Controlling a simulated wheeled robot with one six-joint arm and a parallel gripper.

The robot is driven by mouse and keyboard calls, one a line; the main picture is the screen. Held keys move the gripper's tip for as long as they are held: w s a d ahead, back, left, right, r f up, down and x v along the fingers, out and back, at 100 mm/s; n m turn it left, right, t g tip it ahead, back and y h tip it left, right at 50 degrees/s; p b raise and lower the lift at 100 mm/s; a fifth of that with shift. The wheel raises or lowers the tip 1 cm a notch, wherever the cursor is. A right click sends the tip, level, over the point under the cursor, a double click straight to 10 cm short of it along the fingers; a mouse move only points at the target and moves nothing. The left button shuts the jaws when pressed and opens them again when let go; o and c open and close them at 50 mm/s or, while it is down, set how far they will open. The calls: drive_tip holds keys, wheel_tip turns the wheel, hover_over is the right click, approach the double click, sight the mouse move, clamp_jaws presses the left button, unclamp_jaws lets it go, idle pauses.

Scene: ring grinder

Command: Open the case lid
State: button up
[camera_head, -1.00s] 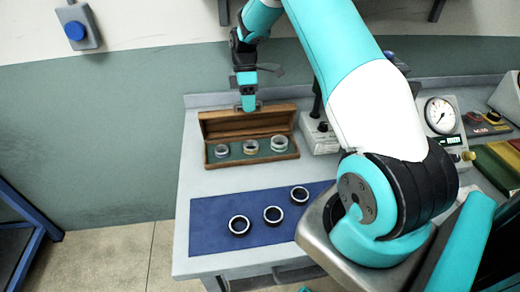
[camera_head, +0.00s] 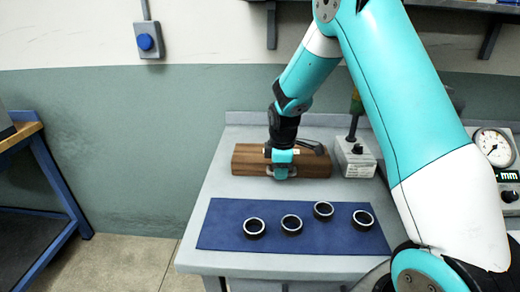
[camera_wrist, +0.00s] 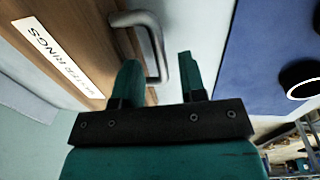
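The wooden case (camera_head: 247,160) stands at the back of the bench with its lid shut, so its inside is hidden. In the wrist view its brown face (camera_wrist: 85,45) carries a white label (camera_wrist: 50,52) and a grey metal handle (camera_wrist: 152,40). My gripper (camera_head: 281,174) is at the front of the case in the head view. In the wrist view my gripper (camera_wrist: 160,75) is open, and the handle's bent end shows between its two fingers. I cannot tell whether the fingers touch it.
A blue mat (camera_head: 222,226) with several dark rings (camera_head: 292,224) lies in front of the case. A dial instrument (camera_head: 493,148) stands farther right. The bench left of the case is clear.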

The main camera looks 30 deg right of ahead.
drive_tip(key=shift+s+f, duration=0.1)
drive_tip(key=shift+f, duration=0.15)
wheel_tip(320, 180, up, 17)
drive_tip(key=s+a, duration=0.2)
drive_tip(key=s, duration=0.1)
drive_tip(key=s+a+r+m+y+p, duration=0.1)
drive_tip(key=s+a+r, duration=0.3)
drive_tip(key=a, duration=0.4)
drive_tip(key=shift+s+a+p, duration=0.3)
drive_tip(key=shift+s+p, duration=0.55)
drive_tip(key=shift+p, duration=0.05)
